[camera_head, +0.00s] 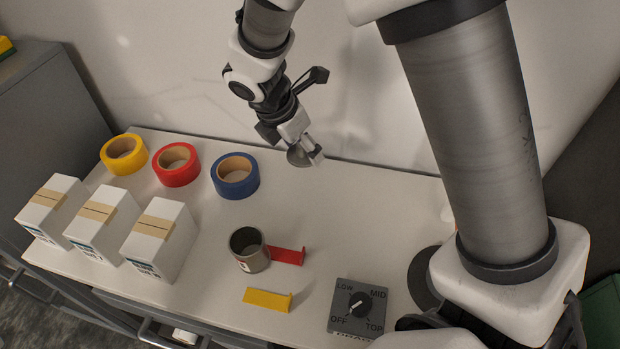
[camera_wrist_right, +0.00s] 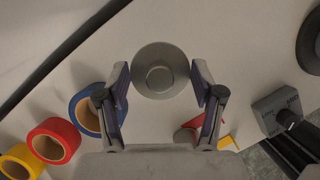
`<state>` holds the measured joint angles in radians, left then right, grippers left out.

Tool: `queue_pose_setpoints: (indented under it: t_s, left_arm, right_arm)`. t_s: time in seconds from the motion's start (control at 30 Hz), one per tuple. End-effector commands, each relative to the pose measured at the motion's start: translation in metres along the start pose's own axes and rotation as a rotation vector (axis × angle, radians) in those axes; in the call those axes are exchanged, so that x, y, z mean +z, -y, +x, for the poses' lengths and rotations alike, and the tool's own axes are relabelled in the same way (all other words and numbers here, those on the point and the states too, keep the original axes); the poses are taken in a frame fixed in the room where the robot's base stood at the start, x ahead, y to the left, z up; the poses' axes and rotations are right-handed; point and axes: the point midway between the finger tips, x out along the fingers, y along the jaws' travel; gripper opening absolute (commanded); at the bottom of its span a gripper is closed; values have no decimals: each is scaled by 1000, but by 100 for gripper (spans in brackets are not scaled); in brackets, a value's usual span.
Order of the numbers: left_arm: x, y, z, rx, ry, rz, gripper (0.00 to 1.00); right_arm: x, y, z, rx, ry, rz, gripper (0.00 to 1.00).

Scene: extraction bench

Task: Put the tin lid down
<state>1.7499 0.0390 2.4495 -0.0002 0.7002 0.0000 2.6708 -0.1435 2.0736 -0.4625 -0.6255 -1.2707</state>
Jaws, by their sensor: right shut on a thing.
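The grey round tin lid (camera_head: 298,157) is between the fingers of my right gripper (camera_head: 312,150), over the back edge of the bench in the head view. In the right wrist view the lid (camera_wrist_right: 160,72) fills the gap between the two fingertips of my right gripper (camera_wrist_right: 160,80), which is shut on it. It appears held above the bench top, though its height is hard to judge. The open tin (camera_head: 249,250) stands upright on the bench, nearer the front and well apart from the lid. My left gripper is not in view.
Yellow (camera_head: 124,154), red (camera_head: 176,164) and blue (camera_head: 235,175) tape rolls lie at the back left. Three white boxes (camera_head: 158,240) stand in front of them. A red piece (camera_head: 287,256), yellow piece (camera_head: 266,299) and dial box (camera_head: 359,308) are near the front. The back right is clear.

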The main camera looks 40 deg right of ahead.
Motion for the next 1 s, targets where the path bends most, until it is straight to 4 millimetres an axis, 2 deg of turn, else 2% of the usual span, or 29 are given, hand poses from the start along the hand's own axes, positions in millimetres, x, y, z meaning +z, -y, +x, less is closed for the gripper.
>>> queue_pose_setpoints:
  t_s: [0.03,0.17,0.3,0.6,0.97,1.0]
  left_arm:
    - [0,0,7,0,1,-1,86]
    - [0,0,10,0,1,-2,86]
    - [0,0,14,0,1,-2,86]
    - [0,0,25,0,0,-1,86]
    - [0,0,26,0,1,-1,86]
    - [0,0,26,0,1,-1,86]
  right_arm:
    - [-2,-1,4,4,1,-1,49]
    - [-7,-1,16,5,1,-6,49]
    - [-20,-1,46,3,0,-7,49]
    - [-39,-2,92,6,0,-6,49]
    - [-41,-3,98,9,0,-4,49]
    - [-41,-3,98,9,0,-4,70]
